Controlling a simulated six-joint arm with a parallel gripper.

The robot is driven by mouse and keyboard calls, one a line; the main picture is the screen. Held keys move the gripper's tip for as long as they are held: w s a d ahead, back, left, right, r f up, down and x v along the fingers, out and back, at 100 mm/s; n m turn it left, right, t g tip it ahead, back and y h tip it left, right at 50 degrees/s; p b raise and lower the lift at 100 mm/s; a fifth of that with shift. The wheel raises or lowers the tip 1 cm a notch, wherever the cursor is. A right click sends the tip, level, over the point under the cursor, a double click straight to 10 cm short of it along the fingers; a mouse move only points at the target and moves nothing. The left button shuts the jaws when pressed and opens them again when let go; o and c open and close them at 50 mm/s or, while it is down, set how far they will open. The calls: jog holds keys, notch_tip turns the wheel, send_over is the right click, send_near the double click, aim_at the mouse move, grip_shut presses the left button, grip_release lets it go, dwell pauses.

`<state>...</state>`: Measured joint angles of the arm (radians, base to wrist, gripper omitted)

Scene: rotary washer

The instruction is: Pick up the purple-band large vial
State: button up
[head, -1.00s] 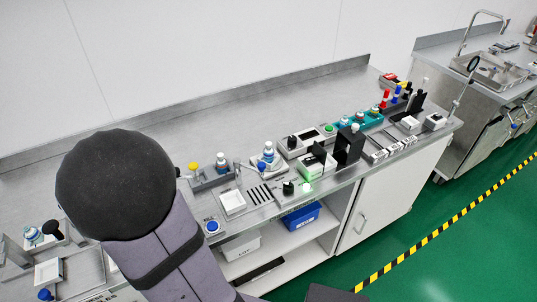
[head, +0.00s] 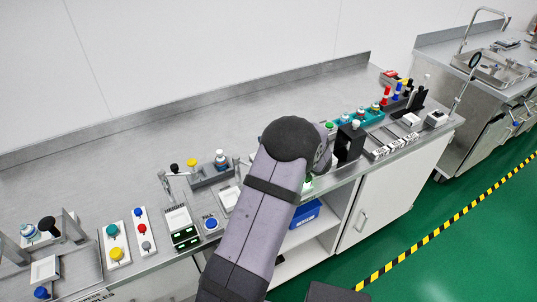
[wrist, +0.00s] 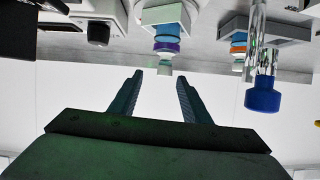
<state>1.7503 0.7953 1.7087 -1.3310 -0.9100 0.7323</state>
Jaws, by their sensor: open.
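The purple-band large vial (wrist: 166,44) is in the wrist view, near the top centre, and the picture there looks upside down. It has a blue body, a purple band and a pale cap, and it stands in a light block-like holder (wrist: 165,14). My gripper (wrist: 160,82) is open and empty. Its two fingers point toward the vial, which shows beyond the fingertips and apart from them. In the head view my arm covers the gripper, and I cannot make out the purple-band vial.
In the wrist view, a clear tube with a blue cap (wrist: 262,95) and an orange-banded vial (wrist: 238,48) are to the right. A black-and-white device (wrist: 98,30) is to the left. In the head view, a black stand (head: 349,145) is right of my arm; the back of the bench (head: 200,140) is clear.

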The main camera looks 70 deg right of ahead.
jog(key=f, duration=0.1)
jog(key=a+f, duration=0.1)
jog(key=f+b, duration=0.1)
jog(key=shift+s+a+n, duration=0.2)
jog(key=shift+s+n, duration=0.15)
jog(key=shift+n, duration=0.05)
jog(key=shift+p+x, duration=0.7)
jog(key=shift+x, duration=0.75)
jog(key=shift+p+x, duration=0.8)
jog(key=shift+x, duration=1.4)
jog(key=shift+w, duration=0.1)
jog(key=shift+r, duration=0.1)
jog(key=c, duration=1)
notch_tip(320, 180, up, 10)
jog(key=shift+b, duration=0.9)
